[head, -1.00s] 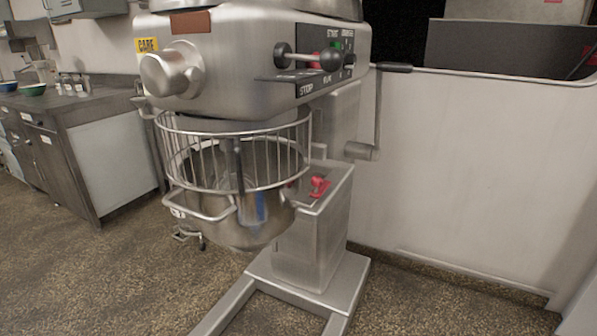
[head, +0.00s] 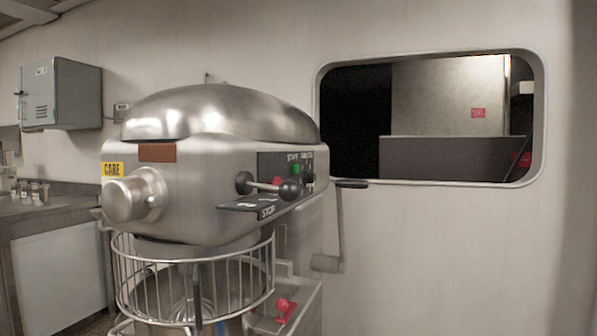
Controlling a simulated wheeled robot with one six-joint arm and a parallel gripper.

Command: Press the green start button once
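The green start button (head: 296,169) is on the black control panel (head: 268,165) on the right side of the big steel mixer (head: 215,165), in the head view. The word START is printed just above it. A red button (head: 277,181) sits lower left of it, partly behind a lever with a dark ball knob (head: 290,190). The lever crosses the panel below the green button and leaves that button in view. Whether the button is pressed in cannot be told. My gripper is not in view.
A wire guard (head: 190,290) rings the bowl under the mixer head. A crank handle (head: 340,225) hangs right of the mixer by the wall. A wall opening (head: 455,158) is at the right. A counter with small jars (head: 32,190) is at the left.

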